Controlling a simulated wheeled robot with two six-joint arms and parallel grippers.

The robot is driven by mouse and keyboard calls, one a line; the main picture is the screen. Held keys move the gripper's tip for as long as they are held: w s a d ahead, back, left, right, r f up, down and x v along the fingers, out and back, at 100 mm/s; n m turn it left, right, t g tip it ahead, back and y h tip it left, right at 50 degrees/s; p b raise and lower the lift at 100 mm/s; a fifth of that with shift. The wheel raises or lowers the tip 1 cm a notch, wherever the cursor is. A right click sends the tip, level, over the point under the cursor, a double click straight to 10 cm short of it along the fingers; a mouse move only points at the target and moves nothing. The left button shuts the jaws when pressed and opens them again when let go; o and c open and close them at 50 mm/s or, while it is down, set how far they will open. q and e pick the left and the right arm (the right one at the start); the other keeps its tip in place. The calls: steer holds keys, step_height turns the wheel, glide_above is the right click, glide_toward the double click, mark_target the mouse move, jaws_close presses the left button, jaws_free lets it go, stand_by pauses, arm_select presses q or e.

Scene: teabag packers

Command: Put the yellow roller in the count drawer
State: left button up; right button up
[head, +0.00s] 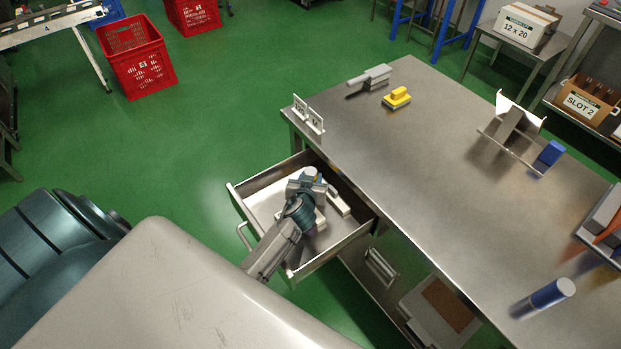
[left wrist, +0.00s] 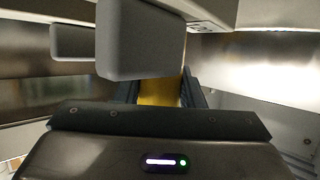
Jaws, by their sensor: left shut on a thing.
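My left gripper (head: 316,182) is down inside the open count drawer (head: 262,185), which is pulled out from the near left end of the steel table. In the left wrist view, its dark fingers are shut on the yellow roller (left wrist: 158,91); only a yellow strip shows between them. A grey block in front hides part of it. In the head view, the gripper mostly covers the roller. I cannot tell whether it touches the drawer floor. My right gripper is not in view.
Pale items (head: 339,201) lie in the drawer beside the gripper. On the steel table (head: 420,170) stand small white signs (head: 308,115), a yellow-topped block (head: 397,97), a grey tool (head: 371,77), a metal stand (head: 512,130) and a blue cylinder (head: 545,296). The table's middle is clear.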

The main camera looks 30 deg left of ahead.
arm_select(q)
steer(key=shift+f, duration=0.2)
steer(key=o, duration=1.1)
steer(key=shift+r, duration=0.1)
steer(key=shift+r, duration=0.15)
steer(key=b+v, duration=0.1)
steer(key=v, duration=1.1)
